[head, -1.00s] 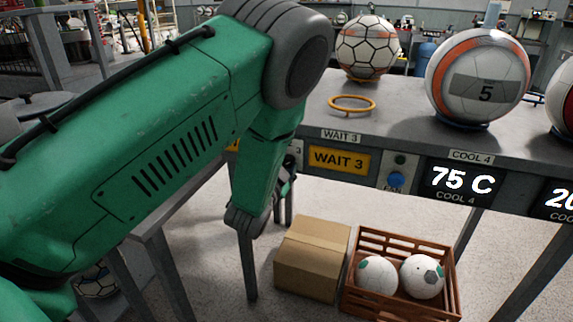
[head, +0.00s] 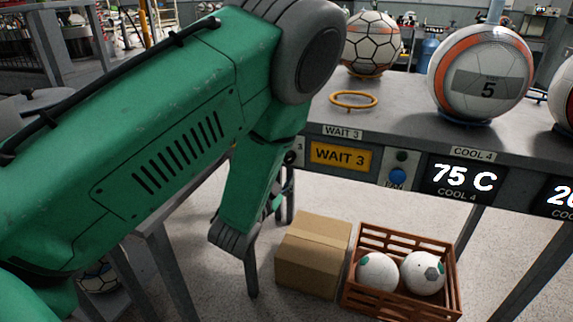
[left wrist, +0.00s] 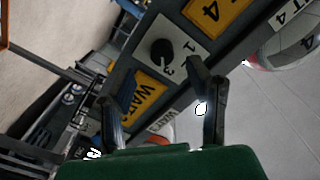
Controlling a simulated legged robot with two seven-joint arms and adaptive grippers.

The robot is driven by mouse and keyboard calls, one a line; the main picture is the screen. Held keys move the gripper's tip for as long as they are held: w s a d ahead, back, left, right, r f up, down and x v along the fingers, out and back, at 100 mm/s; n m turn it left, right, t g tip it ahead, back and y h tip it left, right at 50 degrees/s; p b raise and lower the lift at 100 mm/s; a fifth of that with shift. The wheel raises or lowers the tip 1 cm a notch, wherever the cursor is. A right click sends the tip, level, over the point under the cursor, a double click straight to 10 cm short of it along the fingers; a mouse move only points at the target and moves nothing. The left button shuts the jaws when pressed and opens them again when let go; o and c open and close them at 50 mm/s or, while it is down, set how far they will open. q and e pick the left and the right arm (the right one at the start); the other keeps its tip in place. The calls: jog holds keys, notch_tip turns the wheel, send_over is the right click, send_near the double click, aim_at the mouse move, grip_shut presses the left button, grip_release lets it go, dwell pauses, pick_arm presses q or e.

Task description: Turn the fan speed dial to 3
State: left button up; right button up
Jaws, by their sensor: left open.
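The fan speed dial (left wrist: 162,52) is a round black knob on a white plate (left wrist: 180,45) in the left wrist view. The numerals 1 and 3 show on the plate. A pale mark on the knob points near the 3, but its exact setting is unclear. In the head view the dial (head: 291,157) is a small dark knob at the panel's left, partly hidden by my arm. My left gripper (left wrist: 153,82) is open, its two fingers apart and nothing between them. It looks short of the dial, not touching it. My right gripper is out of view.
A yellow WAIT 3 sign (head: 340,155), a blue button (head: 397,176) and a 75 C display (head: 463,180) line the bench front. Balls and an orange ring (head: 353,100) are on top. A cardboard box (head: 313,256) and a wooden crate (head: 402,310) stand below.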

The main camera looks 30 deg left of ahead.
pick_arm(q)
jog(key=v, duration=0.6)
jog(key=shift+f, duration=0.1)
jog(key=s+f+n+g+p, duration=0.1)
jog(key=s+f+g, duration=0.15)
jog(key=f, duration=0.25)
jog(key=s+f+n+g, duration=0.1)
jog(key=s+f+g, duration=0.1)
jog(key=f+g, duration=0.15)
jog(key=s+d+f+n+g+h, duration=0.1)
jog(key=s+d+f+g, duration=0.1)
jog(key=s, duration=0.5)
jog(key=s+d+f+n+g+h+p, duration=0.1)
jog(key=s+d+f+g, duration=0.1)
jog(key=s+f+g, duration=0.3)
jog(key=s+d+f+n+g+h+p, duration=0.1)
jog(key=s+d+f+g+h, duration=0.1)
jog(key=s+f, duration=0.4)
jog(key=s+g, duration=0.1)
jog(key=s, duration=0.4)
jog(key=shift+s+d+f+g, duration=0.2)
jog(key=shift+d+f+g, duration=0.1)
jog(key=shift+f+g, duration=0.1)
jog(key=shift+w, duration=0.1)
